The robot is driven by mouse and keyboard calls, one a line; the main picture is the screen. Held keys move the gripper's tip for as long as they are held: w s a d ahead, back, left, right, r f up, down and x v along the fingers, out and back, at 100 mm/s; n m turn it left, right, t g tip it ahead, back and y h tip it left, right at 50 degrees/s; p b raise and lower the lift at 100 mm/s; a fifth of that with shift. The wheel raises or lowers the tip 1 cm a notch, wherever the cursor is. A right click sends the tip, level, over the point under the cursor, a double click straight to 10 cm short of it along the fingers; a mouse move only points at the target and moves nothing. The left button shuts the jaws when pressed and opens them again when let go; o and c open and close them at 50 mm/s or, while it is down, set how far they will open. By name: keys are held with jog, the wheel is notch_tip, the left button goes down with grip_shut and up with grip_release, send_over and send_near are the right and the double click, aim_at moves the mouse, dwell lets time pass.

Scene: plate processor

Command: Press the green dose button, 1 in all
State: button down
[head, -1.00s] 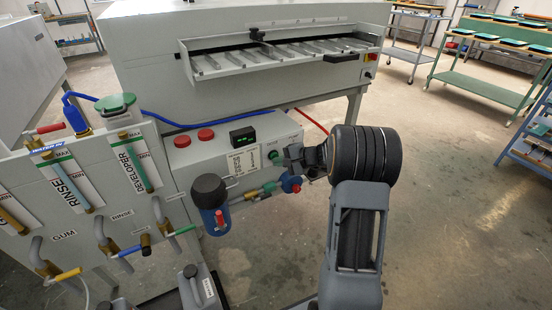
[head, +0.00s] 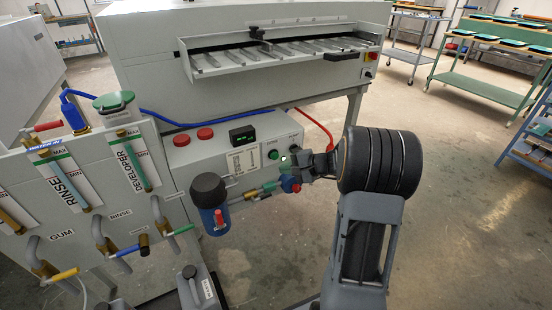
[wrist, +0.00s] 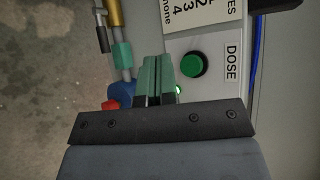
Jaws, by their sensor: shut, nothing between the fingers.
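The green dose button (head: 273,154) is a round button on the front of the grey control box. In the wrist view the dose button (wrist: 194,65) sits in a black ring beside the DOSE label (wrist: 231,62). My gripper (head: 287,168) is shut and empty, just right of and below the button in the head view. In the wrist view the green finger pads of my gripper (wrist: 158,60) lie together to the left of the button, apart from it in the picture. A small lit lamp (head: 283,158) glows beside the button.
Two red knobs (head: 206,134) and a green display (head: 242,136) are on the box. A blue filter (head: 214,218) with a black cap, pipes and a blue-and-red valve (head: 290,184) are close below my gripper. Open floor lies to the right.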

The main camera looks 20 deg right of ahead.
jog(key=shift+s+d, duration=0.1)
jog(key=shift+s, duration=0.8)
jog(key=s+a+r+n+g+h+p, duration=0.2)
jog(key=s+a+r+n+g+p, duration=0.25)
jog(key=r+p, duration=0.55)
jog(key=s+a+r+n+g+h+p, duration=0.1)
jog(key=s+a+r+n+g+p, duration=0.15)
jog(key=s+a+r+p, duration=0.6)
jog(key=s+d+r+n+h+p, duration=0.1)
jog(key=s+r+n+h+p, duration=0.1)
jog(key=r+p, duration=0.6)
jog(key=s+d+r+n+t+h+p, duration=0.1)
jog(key=s+r+n+h+p, duration=0.2)
jog(key=r+p, duration=0.4)
notch_tip(320, 180, up, 5)
jog(key=shift+s+f+t+h+p, duration=0.1)
jog(key=shift+s+t+h+p, duration=0.25)
jog(key=shift+s+h, duration=0.4)
jog(key=shift+s, duration=0.15)
